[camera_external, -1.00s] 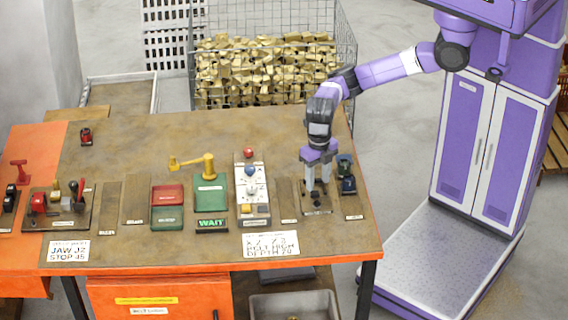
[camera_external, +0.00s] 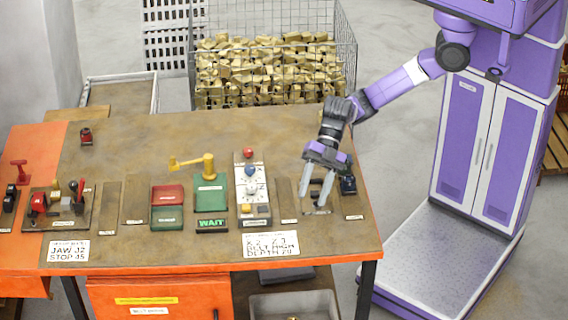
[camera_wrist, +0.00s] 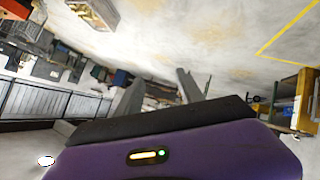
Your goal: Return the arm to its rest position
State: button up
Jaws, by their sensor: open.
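My gripper (camera_external: 318,188) is open, its two pale fingers spread and pointing down and slightly left, with nothing seen between them. It is over the right part of the workbench (camera_external: 120,145), in front of a small plate with a fixture (camera_external: 318,209) that the fingers partly cover. I cannot tell how far above the bench the fingertips are. My purple arm reaches from the column at the right. In the wrist view my gripper's fingers (camera_wrist: 160,95) stand apart, with floor and distant shelving beyond them.
A white panel with coloured knobs (camera_external: 254,190), a green WAIT box (camera_external: 211,200) and a yellow lever (camera_external: 190,163) stand to the left. A wire cage of brass pieces (camera_external: 265,72) is behind the bench.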

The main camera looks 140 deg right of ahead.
jog(key=a+r+m+t+y, duration=0.2)
jog(key=a+r+m+t, duration=0.25)
jog(key=a+r, duration=0.2)
jog(key=s+r+m+t+h, duration=0.2)
jog(key=s+m+t+h, duration=0.1)
jog(key=s+m+t, duration=0.25)
jog(key=s+f+g+h, duration=0.1)
jog(key=s+f+g, duration=0.1)
jog(key=s+f, duration=0.5)
jog(key=s+a+f+g, duration=0.1)
jog(key=s+f, duration=0.6)
jog(key=s, duration=1.3)
jog(key=s+f+g+h, duration=0.1)
jog(key=s+f, duration=0.6)
jog(key=s, duration=0.7)
jog(key=shift+a+f+m+g+h, duration=0.15)
jog(key=shift+m+g+h, duration=0.2)
jog(key=shift+g, duration=0.55)
jog(key=shift+o, duration=0.4)
